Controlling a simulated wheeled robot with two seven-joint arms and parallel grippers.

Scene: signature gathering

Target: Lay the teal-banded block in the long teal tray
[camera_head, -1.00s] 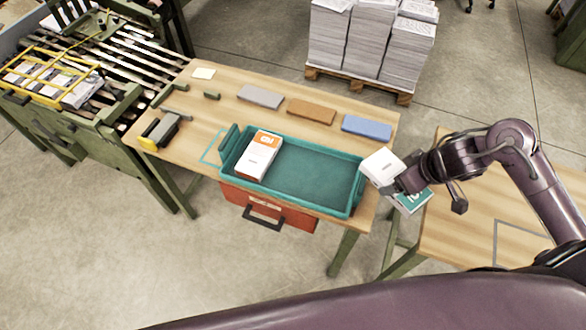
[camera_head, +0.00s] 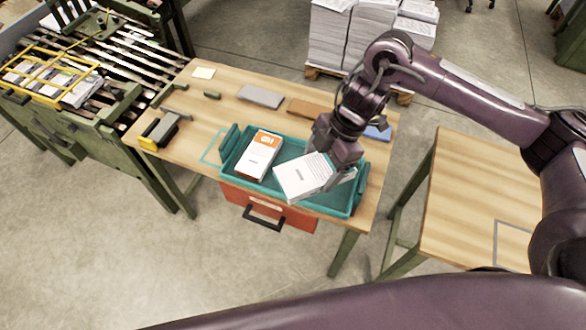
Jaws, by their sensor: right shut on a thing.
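The long teal tray (camera_head: 232,176) sits on the wooden table. An orange-banded white block (camera_head: 259,155) lies in its left part. My right gripper (camera_head: 335,178) is over the tray's middle and right part, shut on a white block (camera_head: 303,177). The block is tilted, with its white face showing and its near edge overlapping the tray's front rim in the picture. Its teal band is hidden now. I cannot tell whether it touches the tray. My left gripper is not in view.
Grey (camera_head: 260,96), brown (camera_head: 300,108) and blue (camera_head: 378,132) flat pieces lie behind the tray. A yellow-and-grey tool (camera_head: 160,130) stands at the table's left. A second wooden table (camera_head: 475,195) is at right. Paper stacks (camera_head: 330,45) stand on a pallet behind.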

